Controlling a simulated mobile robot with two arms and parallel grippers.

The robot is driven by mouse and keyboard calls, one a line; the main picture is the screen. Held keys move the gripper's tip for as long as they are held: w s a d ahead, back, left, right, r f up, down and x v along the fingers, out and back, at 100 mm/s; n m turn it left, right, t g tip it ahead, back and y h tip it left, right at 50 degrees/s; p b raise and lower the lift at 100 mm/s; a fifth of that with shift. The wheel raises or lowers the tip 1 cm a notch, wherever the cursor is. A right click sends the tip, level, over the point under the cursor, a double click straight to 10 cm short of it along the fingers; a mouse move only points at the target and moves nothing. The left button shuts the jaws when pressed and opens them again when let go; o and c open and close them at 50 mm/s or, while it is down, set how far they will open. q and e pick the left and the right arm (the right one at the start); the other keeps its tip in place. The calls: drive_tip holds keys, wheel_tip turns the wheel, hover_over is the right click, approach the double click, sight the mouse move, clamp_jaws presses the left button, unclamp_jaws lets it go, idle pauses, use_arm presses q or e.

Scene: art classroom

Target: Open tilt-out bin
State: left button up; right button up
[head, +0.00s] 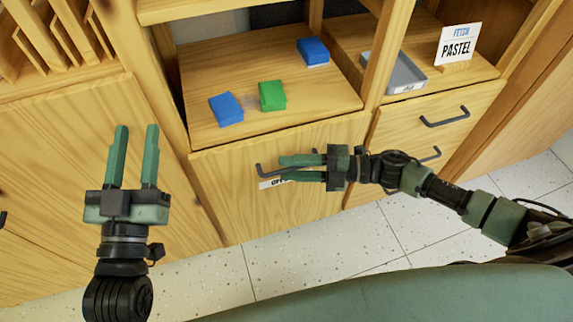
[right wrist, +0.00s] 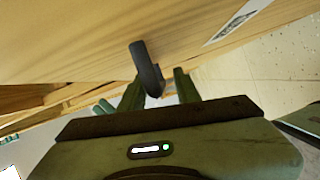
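The tilt-out bin's wooden front (head: 225,195) is closed, below the open shelf. Its dark bar handle (head: 262,172) is partly covered by my right gripper (head: 282,168). A white label (head: 266,184) under the handle is mostly hidden. In the right wrist view the handle (right wrist: 147,68) sits between the two green fingers of my right gripper (right wrist: 157,85), with gaps beside it; the fingers look open around it. My left gripper (head: 137,128) is open and empty, in front of the cabinet front to the left.
The shelf (head: 215,60) above the bin holds blue and green blocks (head: 272,95). To the right are a grey tray (head: 405,75), a "PASTEL" card (head: 457,45) and drawers with a dark handle (head: 445,118). The speckled tile floor (head: 300,255) in front is clear.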

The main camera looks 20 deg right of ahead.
drive_tip(key=shift+d, duration=0.1)
clamp_jaws()
idle(1.2)
